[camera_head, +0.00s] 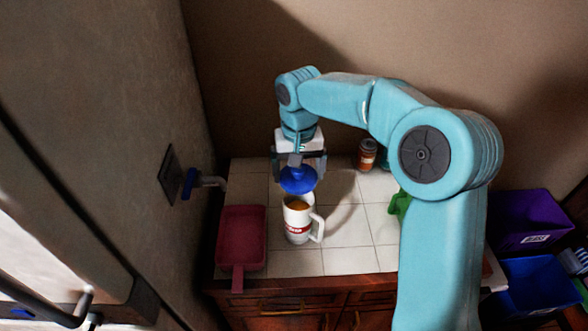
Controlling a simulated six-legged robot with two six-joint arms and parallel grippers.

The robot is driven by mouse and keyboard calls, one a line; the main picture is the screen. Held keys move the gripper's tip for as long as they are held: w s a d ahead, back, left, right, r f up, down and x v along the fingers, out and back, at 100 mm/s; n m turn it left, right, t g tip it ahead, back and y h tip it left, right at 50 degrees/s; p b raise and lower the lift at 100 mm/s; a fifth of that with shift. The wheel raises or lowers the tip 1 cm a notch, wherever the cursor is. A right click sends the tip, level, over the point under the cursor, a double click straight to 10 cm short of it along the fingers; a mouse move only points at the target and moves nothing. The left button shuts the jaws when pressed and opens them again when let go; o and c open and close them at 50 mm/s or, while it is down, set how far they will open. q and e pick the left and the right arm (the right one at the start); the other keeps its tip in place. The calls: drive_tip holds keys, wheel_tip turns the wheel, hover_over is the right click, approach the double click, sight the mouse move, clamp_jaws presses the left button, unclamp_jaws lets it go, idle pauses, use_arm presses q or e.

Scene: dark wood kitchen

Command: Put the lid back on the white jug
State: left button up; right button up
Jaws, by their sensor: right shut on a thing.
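The white jug (298,228) stands upright on the tiled counter. It has a red band with lettering, a handle on its right side and an orange-brown inside at its open top. My right gripper (299,164) points down above the jug and is shut on the blue lid (298,181). The lid is over the far part of the jug's mouth. I cannot tell how large the gap is between lid and rim. The fingertips are partly hidden by the lid. My left gripper is not in view.
A dark red pan-like tray (241,237) lies left of the jug. A brown jar (367,155) stands at the back right, and a green thing (399,204) is partly behind my arm. Purple (526,222) and blue (540,286) bins stand at the right. A tap (205,181) juts from the left wall.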

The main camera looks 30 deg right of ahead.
drive_tip(key=shift+f, duration=0.45)
wheel_tip(320, 180, down, 4)
drive_tip(key=b, duration=0.3)
drive_tip(key=shift+s+d+f+b, duration=0.1)
drive_tip(key=shift+s+d+b, duration=0.05)
drive_tip(key=shift+b, duration=0.25)
drive_tip(key=shift+w+f+b, duration=0.25)
drive_tip(key=shift+f+b, duration=0.2)
drive_tip(key=shift+f, duration=0.3)
drive_tip(key=shift+s+r, duration=0.1)
drive_tip(key=shift+s, duration=0.05)
drive_tip(key=shift+r, duration=0.1)
drive_tip(key=shift+f, duration=0.3)
idle(0.5)
drive_tip(key=o, duration=0.7)
